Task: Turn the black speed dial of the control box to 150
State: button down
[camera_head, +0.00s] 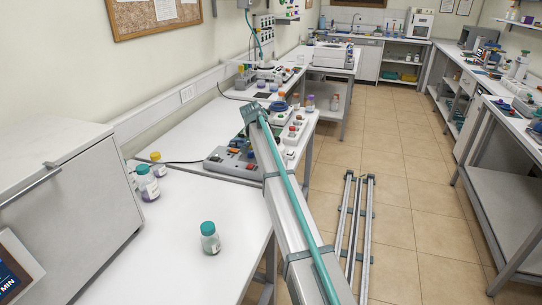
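A grey control box (222,166) with small coloured parts stands on the white bench, left of my arm's link. My arm link covers part of this area. The black speed dial and its setting are too small to make out, and I cannot be sure this is the box that bears it. My own grey and teal arm link runs from the bottom of the view up to a joint beside the box. My gripper is not visible; whether it touches anything cannot be told.
A green-capped bottle (210,238) stands on the near bench (175,275). Several bottles stand by the large grey cabinet (75,205) at left. A white rack with small bottles (293,130) is right of my arm. Floor rails (353,235) lie in the open aisle.

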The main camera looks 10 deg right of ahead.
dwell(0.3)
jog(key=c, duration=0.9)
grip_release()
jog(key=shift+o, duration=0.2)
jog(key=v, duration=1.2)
